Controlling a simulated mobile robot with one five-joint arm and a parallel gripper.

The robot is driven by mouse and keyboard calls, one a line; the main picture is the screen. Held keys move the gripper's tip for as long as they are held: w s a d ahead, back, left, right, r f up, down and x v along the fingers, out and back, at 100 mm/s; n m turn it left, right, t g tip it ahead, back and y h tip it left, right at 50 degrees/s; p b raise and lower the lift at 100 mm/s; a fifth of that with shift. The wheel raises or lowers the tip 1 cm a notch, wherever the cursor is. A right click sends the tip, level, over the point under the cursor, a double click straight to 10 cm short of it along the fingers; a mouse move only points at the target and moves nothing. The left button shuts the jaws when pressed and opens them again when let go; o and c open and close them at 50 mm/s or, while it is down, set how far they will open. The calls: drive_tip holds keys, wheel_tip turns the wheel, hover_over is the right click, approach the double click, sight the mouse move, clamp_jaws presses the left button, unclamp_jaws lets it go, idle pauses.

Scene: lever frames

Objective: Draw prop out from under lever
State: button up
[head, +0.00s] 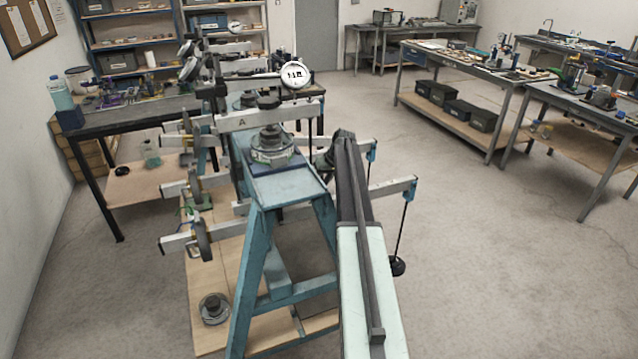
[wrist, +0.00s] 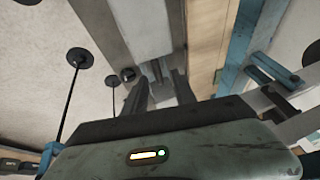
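The lever frame is a blue steel stand (head: 262,265) with several pale levers. The upper lever (head: 225,123) bears the letter A, and a lower lever (head: 390,188) sticks out to the right with a hanging rod and black weight (head: 398,266). My gripper (head: 325,160) is at the frame's right side, largely hidden by my arm. In the wrist view, its two dark fingers (wrist: 160,85) stand apart below a pale grey bar (wrist: 150,30). A small grey upright piece (wrist: 157,72) shows between or beyond the fingers; I cannot tell whether it is the prop or is touched.
A dial gauge (head: 296,74) and a stacked weight (head: 271,143) sit on the frame. A loose weight (head: 214,308) lies on the wooden base board. A dark bench (head: 150,113) stands behind at left. The floor to the right is clear up to the benches (head: 470,65).

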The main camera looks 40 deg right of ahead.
drive_tip(key=shift+s, duration=0.1)
drive_tip(key=p+v, duration=0.7)
drive_tip(key=shift+s+r, duration=0.25)
drive_tip(key=shift+r, duration=0.1)
